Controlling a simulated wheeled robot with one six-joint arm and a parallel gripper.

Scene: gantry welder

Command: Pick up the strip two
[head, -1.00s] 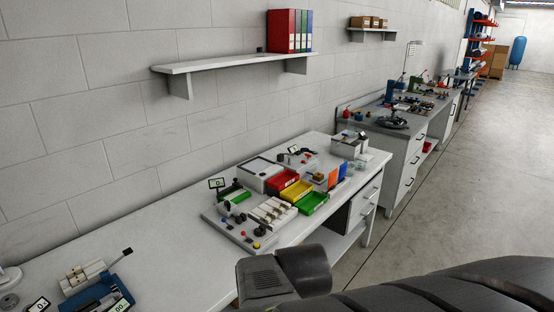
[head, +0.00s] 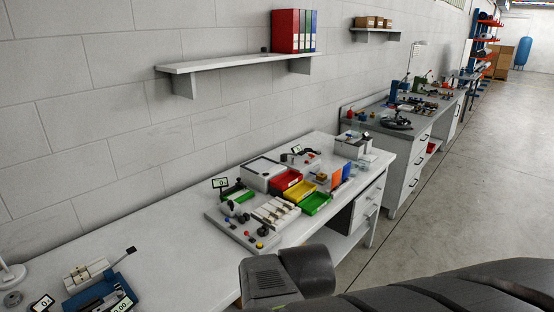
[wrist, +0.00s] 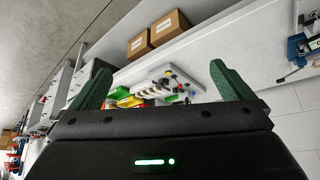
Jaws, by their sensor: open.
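My gripper (wrist: 160,92) is open and empty in the wrist view, its two green fingers spread wide. It is apart from the bench; the bench fixtures show beyond and between the fingers. In the head view my arm crosses the lower right and the fingers are out of sight. I cannot pick out a strip two for certain.
The white bench (head: 165,252) runs along the block wall. A blue fixture (head: 98,290) sits at its near left end. A wall shelf (head: 235,62) holds binders (head: 292,31). The floor (head: 455,210) to the right is clear. Cardboard boxes (wrist: 168,28) show in the wrist view.

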